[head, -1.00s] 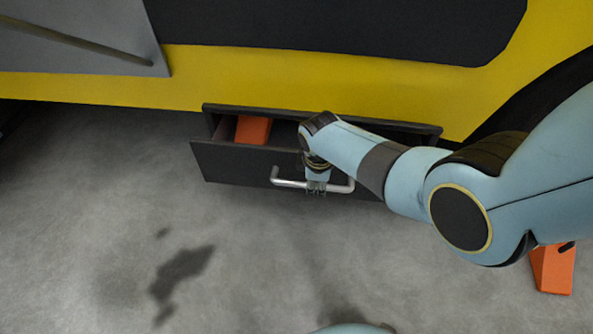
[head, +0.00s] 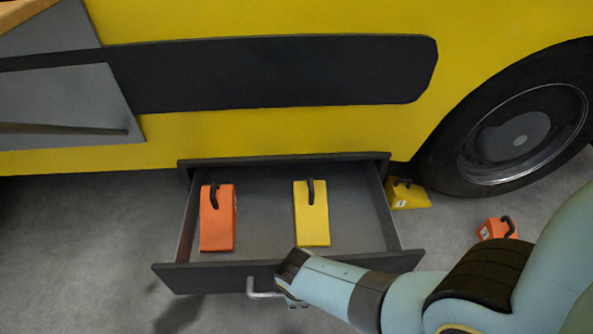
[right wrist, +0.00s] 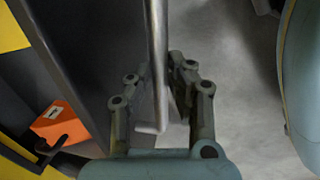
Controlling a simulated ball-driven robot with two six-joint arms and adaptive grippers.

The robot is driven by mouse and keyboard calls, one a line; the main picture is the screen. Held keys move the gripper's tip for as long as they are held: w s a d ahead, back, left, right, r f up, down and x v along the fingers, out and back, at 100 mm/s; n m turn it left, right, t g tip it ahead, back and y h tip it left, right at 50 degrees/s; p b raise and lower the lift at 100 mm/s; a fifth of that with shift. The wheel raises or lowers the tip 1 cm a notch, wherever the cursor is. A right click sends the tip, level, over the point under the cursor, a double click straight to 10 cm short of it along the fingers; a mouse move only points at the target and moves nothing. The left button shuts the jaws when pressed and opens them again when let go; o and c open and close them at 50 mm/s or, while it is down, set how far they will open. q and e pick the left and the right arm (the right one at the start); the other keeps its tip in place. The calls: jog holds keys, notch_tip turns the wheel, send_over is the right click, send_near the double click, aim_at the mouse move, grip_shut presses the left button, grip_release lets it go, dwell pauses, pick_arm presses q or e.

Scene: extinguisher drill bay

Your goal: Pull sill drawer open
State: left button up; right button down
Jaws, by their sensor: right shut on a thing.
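The sill drawer (head: 266,250) is pulled well out from under the yellow vehicle in the head view. Its dark front carries a metal bar handle (head: 262,293). The handle also shows in the right wrist view (right wrist: 157,50), running between the fingers. My right gripper (right wrist: 160,95) is shut on the handle; in the head view its fingers (head: 295,303) are mostly hidden by my wrist. Inside the drawer an orange chock (head: 217,225) lies at the left and a yellow chock (head: 312,220) right of the middle. My left gripper is not in view.
A yellow chock (head: 408,195) stands on the floor by the wheel (head: 515,135). An orange chock (head: 496,229) stands on the floor farther right, near my right arm. The grey floor (head: 80,250) left of the drawer is clear.

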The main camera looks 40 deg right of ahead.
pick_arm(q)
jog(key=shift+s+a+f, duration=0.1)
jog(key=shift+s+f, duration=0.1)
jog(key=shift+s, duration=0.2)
pick_arm(e)
jog(key=shift+s+a, duration=0.2)
jog(key=shift+s, duration=0.2)
jog(key=c, duration=1.2)
grip_release()
jog(key=shift+c, duration=0.2)
jog(key=shift+r, duration=0.15)
